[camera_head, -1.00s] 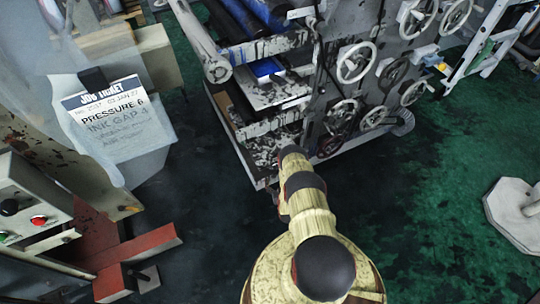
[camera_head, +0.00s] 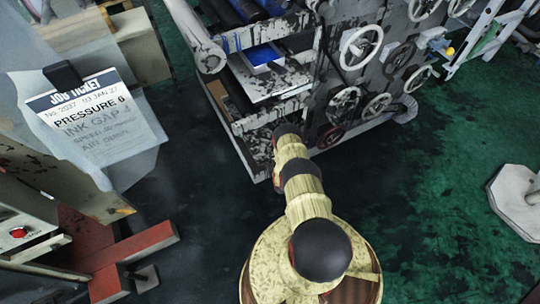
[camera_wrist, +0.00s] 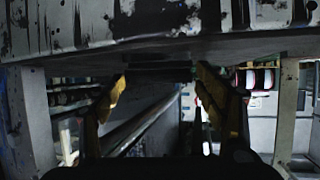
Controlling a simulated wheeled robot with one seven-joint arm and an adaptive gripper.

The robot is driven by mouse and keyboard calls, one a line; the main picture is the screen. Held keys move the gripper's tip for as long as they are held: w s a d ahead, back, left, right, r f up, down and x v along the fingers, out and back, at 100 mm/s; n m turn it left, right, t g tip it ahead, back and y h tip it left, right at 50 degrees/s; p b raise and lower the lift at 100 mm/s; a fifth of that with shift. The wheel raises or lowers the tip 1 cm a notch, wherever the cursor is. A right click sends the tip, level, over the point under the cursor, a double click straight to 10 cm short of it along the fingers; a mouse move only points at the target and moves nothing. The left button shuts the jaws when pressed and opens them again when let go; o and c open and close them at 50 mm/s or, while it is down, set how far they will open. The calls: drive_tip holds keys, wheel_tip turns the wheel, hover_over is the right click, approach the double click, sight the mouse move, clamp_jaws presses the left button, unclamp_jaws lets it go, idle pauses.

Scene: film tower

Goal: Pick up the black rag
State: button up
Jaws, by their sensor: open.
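I cannot make out the black rag for certain in either view. My gripper (camera_wrist: 165,98) shows in the wrist view as two yellow fingers set well apart, open, with nothing seen held between them. A dark strip lies across the view near the fingertips, but I cannot tell what it is. In the head view my arm reaches toward the lower front of the ink-stained machine (camera_head: 328,99), and my gripper is hidden there.
The machine has several handwheels (camera_head: 361,47) and a stained shelf (camera_head: 268,86) with a blue item (camera_head: 262,55). A job ticket (camera_head: 97,115) hangs at left above a red metal part (camera_head: 140,247). A pale heavy base (camera_head: 515,196) stands right. Green floor (camera_head: 440,210) is clear between.

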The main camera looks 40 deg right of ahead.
drive_tip(key=shift+w+d+f, duration=0.1)
drive_tip(key=shift+w+d, duration=0.1)
drive_tip(key=shift+w, duration=0.15)
drive_tip(key=shift+c, duration=0.7)
drive_tip(key=c, duration=1.1)
